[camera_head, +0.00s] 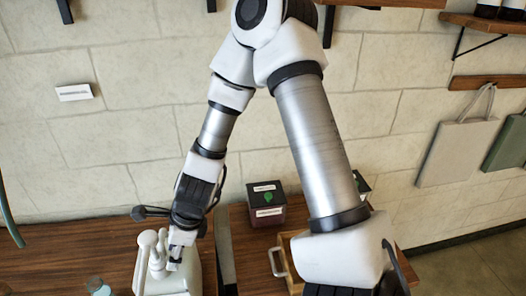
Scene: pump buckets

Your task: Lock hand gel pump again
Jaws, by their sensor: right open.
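A white hand gel pump bottle (155,284) stands at the lower left on the wooden tabletop, with its pump head and spout (152,245) on top. The lower part of the bottle is cut off by the frame's bottom edge. My right gripper (172,235) points down at the pump head from above and is open. My left gripper is out of view.
A dark box with a green mark (268,203) stands to the right of the pump. A wooden tray with a metal handle (278,263) is partly hidden by my right arm. A small clear bottle (97,286) is at the lower left. A stone wall (110,140) rises behind.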

